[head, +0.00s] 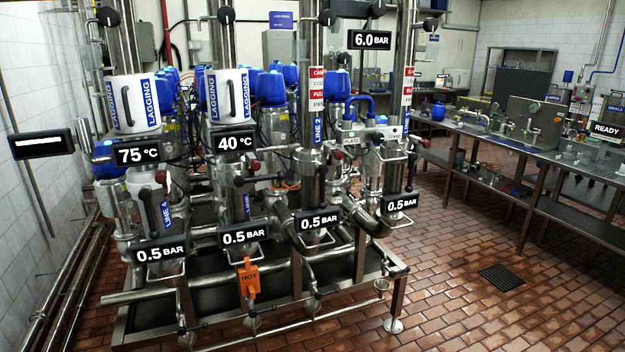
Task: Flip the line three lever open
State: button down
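The valve rack stands left of centre in the head view. A blue label (246,206) on the second column from the left is too small to read surely; it sits between a label reading LINE 4 (167,214) and one reading LINE 2 (318,130). A black lever (262,179) at that second column lies roughly level, above the 0.5 BAR display (243,235). Whether its valve is open or closed I cannot tell. My gripper is not in view.
An orange HOT tag (248,279) hangs low at the rack's front. The metal rack frame (345,286) edges the brick floor. A workbench (560,205) runs along the right. Open floor (450,270) with a drain (502,277) lies between.

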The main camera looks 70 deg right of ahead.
aim_at(240, 181)
jog(key=z, duration=2.2)
